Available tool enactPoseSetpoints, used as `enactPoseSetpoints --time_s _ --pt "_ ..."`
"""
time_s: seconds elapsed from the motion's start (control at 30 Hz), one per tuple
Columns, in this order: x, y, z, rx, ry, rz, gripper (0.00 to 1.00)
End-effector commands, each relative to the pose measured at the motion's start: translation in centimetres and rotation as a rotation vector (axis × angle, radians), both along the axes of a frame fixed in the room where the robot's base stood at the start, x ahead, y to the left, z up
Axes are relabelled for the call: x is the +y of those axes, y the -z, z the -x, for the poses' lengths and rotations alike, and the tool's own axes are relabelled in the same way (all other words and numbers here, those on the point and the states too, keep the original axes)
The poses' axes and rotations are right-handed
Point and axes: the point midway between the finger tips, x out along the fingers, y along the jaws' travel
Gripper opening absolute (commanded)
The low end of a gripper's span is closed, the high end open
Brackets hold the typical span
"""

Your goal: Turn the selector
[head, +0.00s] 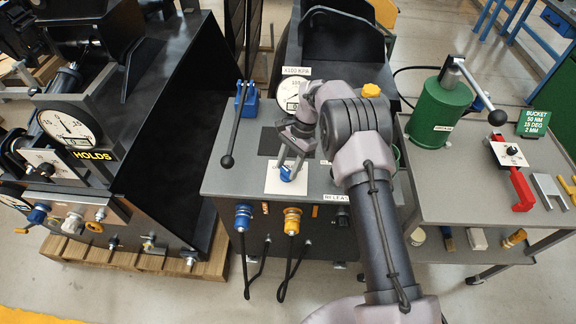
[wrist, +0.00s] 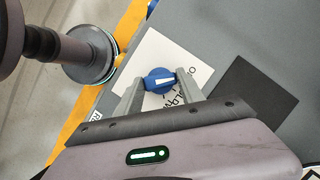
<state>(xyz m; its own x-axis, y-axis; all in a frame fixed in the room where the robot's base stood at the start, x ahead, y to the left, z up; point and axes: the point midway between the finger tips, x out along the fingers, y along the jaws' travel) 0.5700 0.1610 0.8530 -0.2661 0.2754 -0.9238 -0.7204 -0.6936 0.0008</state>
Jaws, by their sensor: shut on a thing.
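The selector is a blue round knob with a white pointer bar, on a white label plate (head: 271,183) on the grey bench top. The selector (wrist: 160,80) sits between my gripper's two fingers in the wrist view. My gripper (wrist: 155,90) is shut on it, one finger at each side. In the wrist view the white pointer lies nearly level across the knob. Lettering on the plate is partly hidden by the fingers and knob. In the head view my gripper (head: 291,160) reaches down to the selector (head: 288,173), which shows as a small blue patch.
A blue valve block with a black lever (head: 238,120) stands left of the plate. A dial gauge (head: 290,92) is behind my gripper. Blue and yellow couplers (head: 292,220) hang on the bench front. A green cylinder (head: 440,115) stands on the right cart.

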Motion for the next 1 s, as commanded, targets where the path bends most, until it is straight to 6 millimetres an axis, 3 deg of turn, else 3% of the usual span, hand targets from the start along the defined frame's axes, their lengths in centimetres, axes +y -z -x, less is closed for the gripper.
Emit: enactPoseSetpoints --time_s 0.13,0.17,0.23,0.27,0.57,0.67,1.0 --pt "0.0 0.0 0.0 -0.001 -0.001 0.000 0.05" --pt "0.0 0.0 0.0 -0.001 -0.001 0.000 0.51" --pt "0.0 0.0 0.0 -0.001 -0.001 0.000 0.65" --pt "0.0 0.0 0.0 -0.001 -0.001 0.000 0.67" --pt "0.0 -0.1 0.0 -0.001 0.000 -0.001 0.67" --pt "-0.3 -1.3 -0.4 -0.003 0.001 0.000 0.67" --pt "-3.1 -11.0 -3.1 -0.004 0.002 -0.001 0.67"
